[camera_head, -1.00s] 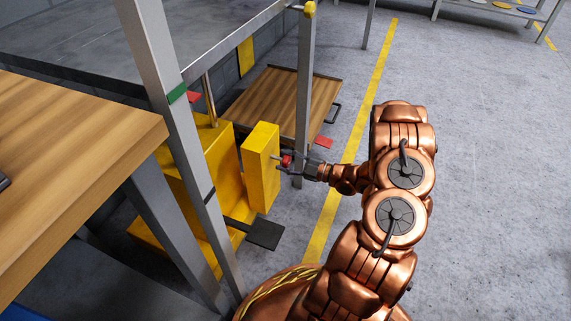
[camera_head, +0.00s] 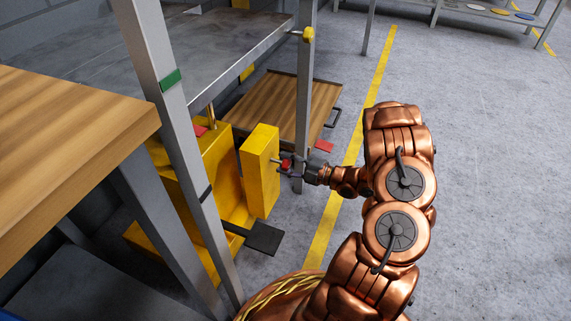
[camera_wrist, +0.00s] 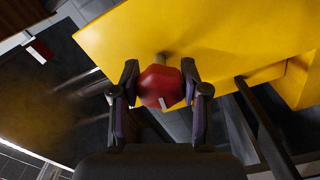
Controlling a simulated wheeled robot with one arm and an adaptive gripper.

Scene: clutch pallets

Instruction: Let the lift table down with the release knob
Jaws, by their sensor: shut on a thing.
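The red release knob (camera_head: 286,164) is on a short stem from the yellow box (camera_head: 261,165) beside the lift. The knob also shows in the wrist view (camera_wrist: 160,86), with one finger on each side. My gripper (camera_head: 288,166) is shut on it. The lift table's grey platform (camera_head: 190,50) is at the upper left, between metal posts. A short length of bright rod (camera_head: 211,114) shows between the platform and the yellow lift body (camera_head: 205,165).
A black pedal (camera_head: 263,238) sticks out low in front. A grey post (camera_head: 304,90) with a yellow knob (camera_head: 308,34) stands just behind my gripper. A wooden table (camera_head: 65,150) is at left. The floor at right is clear.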

